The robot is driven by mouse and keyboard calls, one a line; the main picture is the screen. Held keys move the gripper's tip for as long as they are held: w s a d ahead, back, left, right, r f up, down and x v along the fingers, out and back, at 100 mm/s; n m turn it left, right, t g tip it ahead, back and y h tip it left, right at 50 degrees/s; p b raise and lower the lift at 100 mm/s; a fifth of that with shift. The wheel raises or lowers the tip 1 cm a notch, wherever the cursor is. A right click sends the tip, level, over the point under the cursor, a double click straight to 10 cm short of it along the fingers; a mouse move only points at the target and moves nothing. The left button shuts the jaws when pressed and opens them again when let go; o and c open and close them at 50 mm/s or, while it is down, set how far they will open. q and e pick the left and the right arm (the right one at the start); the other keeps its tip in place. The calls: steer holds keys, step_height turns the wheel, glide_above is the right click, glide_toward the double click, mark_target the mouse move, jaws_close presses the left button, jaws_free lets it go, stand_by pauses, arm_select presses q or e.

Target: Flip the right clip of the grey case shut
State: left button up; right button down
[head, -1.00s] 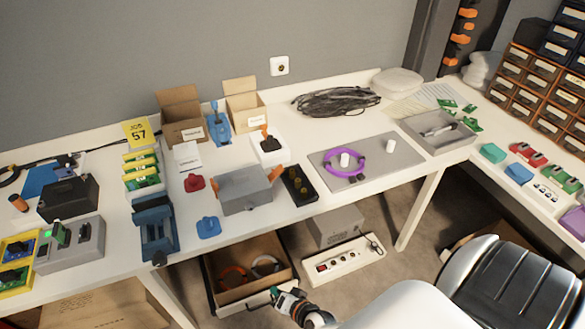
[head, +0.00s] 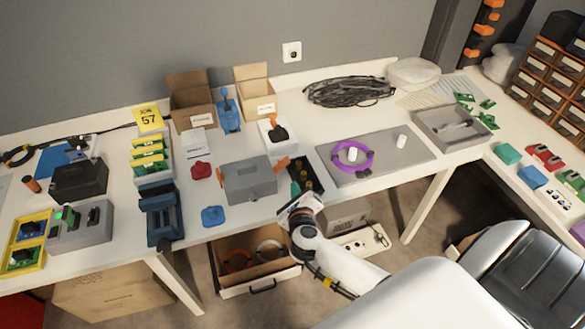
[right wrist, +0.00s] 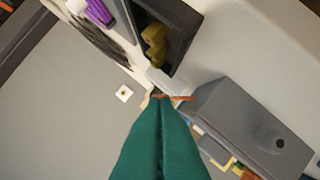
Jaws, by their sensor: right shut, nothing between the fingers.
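The grey case (head: 250,181) stands lid closed on the white table. Its right orange clip (head: 281,163) sticks out and up from the right end, as it also does in the right wrist view (right wrist: 179,97). The left orange clip (head: 221,177) also sticks out, at the left end. My right gripper (head: 295,188) is just right of the case, near the table's front edge. In the right wrist view its green fingers (right wrist: 158,98) are shut and empty, with tips close to the right clip; contact is unclear. My left gripper is out of view.
A black tray with yellow pieces (head: 302,182) sits close to the right of the case, leaving a narrow gap. A red block (head: 201,171) and a blue one (head: 212,215) lie left of it. A white device with a joystick (head: 276,134) stands behind.

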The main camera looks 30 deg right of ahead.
mark_target(280, 165)
steer(key=shift+w, duration=0.2)
steer(key=x, duration=0.9)
steer(key=shift+w+d, duration=0.2)
steer(key=shift+w, duration=0.1)
